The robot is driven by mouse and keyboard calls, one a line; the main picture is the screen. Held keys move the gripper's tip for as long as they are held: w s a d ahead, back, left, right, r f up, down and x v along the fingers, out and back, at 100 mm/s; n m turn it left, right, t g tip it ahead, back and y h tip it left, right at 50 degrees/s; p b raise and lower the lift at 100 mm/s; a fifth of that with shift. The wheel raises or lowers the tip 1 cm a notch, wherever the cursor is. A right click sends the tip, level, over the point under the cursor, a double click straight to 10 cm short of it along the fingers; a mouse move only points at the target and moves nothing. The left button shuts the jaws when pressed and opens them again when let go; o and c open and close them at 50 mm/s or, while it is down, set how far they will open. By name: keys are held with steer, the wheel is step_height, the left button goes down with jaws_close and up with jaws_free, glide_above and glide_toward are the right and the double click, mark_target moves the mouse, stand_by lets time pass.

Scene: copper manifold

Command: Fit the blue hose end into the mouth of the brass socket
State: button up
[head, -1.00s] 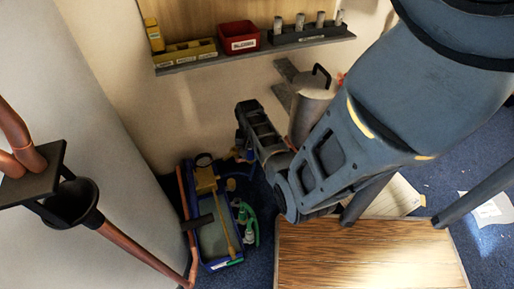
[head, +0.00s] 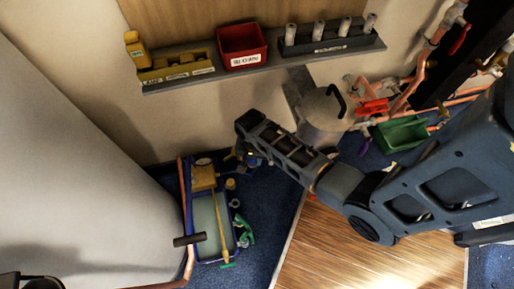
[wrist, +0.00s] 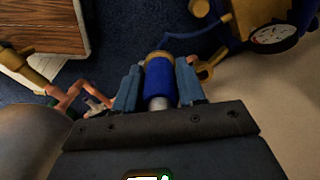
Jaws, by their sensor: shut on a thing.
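My gripper (wrist: 158,72) is shut on a blue cylinder, the blue hose end (wrist: 158,84), seen between its two blue fingers in the wrist view. A tan, brass-coloured ring shows at its far end, and a pale grey piece shows at its near end. In the head view my gripper (head: 243,154) is small and dark, left of the metal canister, and the hose end is hard to make out. I cannot pick out the brass socket for sure. A brass-coloured pipe piece (wrist: 27,66) shows at the left of the wrist view. Copper pipework (head: 405,85) stands at the right of the head view.
A metal canister (head: 322,108) stands right of my gripper. A shelf (head: 270,62) with a red bin (head: 243,45) is above. A blue tool tray (head: 188,225) lies on the floor below. A green bin (head: 402,134) and a wooden top (head: 345,260) are at right.

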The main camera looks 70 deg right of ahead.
steer(key=w+d+n+b, duration=0.2)
steer(key=w+d+b, duration=0.2)
steer(key=w+b, duration=0.2)
steer(key=shift+w+d+f+n, duration=0.15)
steer(key=shift+w+f+n, duration=0.05)
steer(key=shift+w+n, duration=0.1)
steer(key=shift+w+d+r, duration=0.15)
steer(key=shift+w+d, duration=0.05)
steer(key=shift+w, duration=0.1)
jaws_close()
steer(key=shift+n, duration=0.6)
steer(key=shift+w+d+f+b, duration=0.3)
steer(key=shift+w+f+b, duration=0.1)
steer(key=shift+f+b, duration=0.2)
steer(key=shift+w+d+f+b, duration=0.25)
steer(key=shift+w+f+b, duration=0.2)
steer(key=shift+f, duration=0.3)
steer(key=shift+w+d+f+b, duration=0.3)
steer(key=shift+w+f+b, duration=0.1)
steer(key=shift+f+b, duration=0.2)
steer(key=shift+f, duration=0.3)
steer(key=shift+f+b, duration=0.9)
steer(key=shift+f, duration=0.2)
steer(key=shift+f, duration=0.75)
